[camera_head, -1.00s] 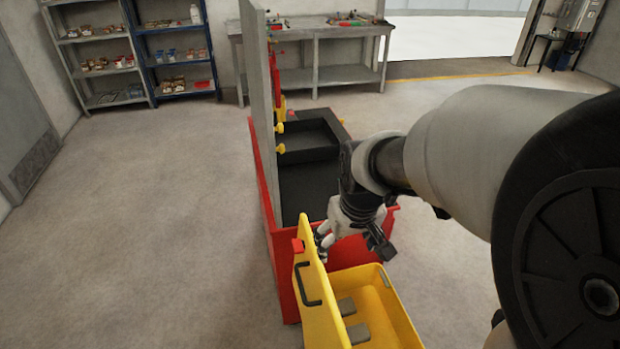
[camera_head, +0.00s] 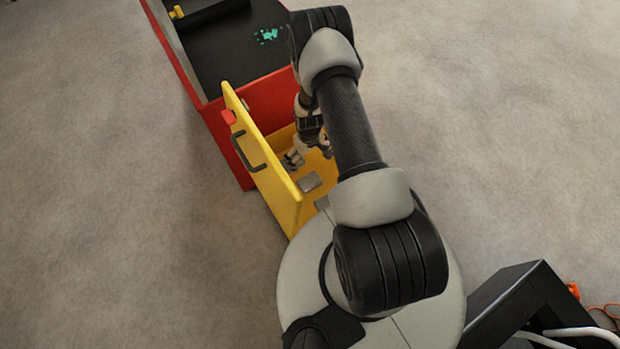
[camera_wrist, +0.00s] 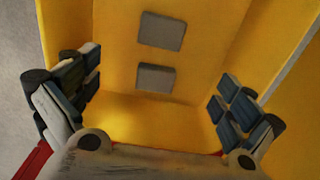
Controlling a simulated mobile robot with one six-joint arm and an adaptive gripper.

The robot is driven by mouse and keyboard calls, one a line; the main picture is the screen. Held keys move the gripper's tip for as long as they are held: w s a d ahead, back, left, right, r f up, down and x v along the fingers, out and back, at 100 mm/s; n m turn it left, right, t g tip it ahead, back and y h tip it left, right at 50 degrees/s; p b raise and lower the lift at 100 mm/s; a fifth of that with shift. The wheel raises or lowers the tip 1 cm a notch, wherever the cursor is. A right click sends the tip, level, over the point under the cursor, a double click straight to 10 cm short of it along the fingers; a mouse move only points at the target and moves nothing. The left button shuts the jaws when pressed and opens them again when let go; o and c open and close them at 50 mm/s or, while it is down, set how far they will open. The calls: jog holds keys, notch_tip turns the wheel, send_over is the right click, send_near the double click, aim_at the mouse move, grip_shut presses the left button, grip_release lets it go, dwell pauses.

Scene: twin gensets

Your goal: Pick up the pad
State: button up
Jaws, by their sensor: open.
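Two grey rectangular pads lie inside the yellow box (camera_head: 281,143). In the wrist view, one pad (camera_wrist: 162,31) is farther up the picture and the other pad (camera_wrist: 156,77) is nearer the middle. In the head view, one pad (camera_head: 311,182) shows beside my arm, and another (camera_head: 322,202) is partly hidden by it. My gripper (camera_head: 309,157) is over the box. In the wrist view my gripper (camera_wrist: 155,82) is open and empty, with its fingers wide apart on either side of the nearer pad. Whether the fingers touch the box is unclear.
The box's upright yellow panel (camera_head: 265,165) has a black handle and a red latch, and stands close left of my gripper. A red-sided unit with a black top (camera_head: 225,55) adjoins the box. A black stand (camera_head: 525,305) is at lower right.

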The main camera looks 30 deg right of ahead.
jog(key=b, duration=0.4)
send_over(309, 181)
jog(key=f, duration=1.3)
jog(key=shift+s+d+f, duration=0.1)
jog(key=shift+d+f, duration=0.1)
notch_tip(309, 181, down, 6)
jog(key=shift+a+r+b, duration=0.1)
jog(key=shift+r+b, duration=0.05)
jog(key=shift+b, duration=0.9)
jog(key=shift+c, duration=0.4)
jog(key=c, duration=0.8)
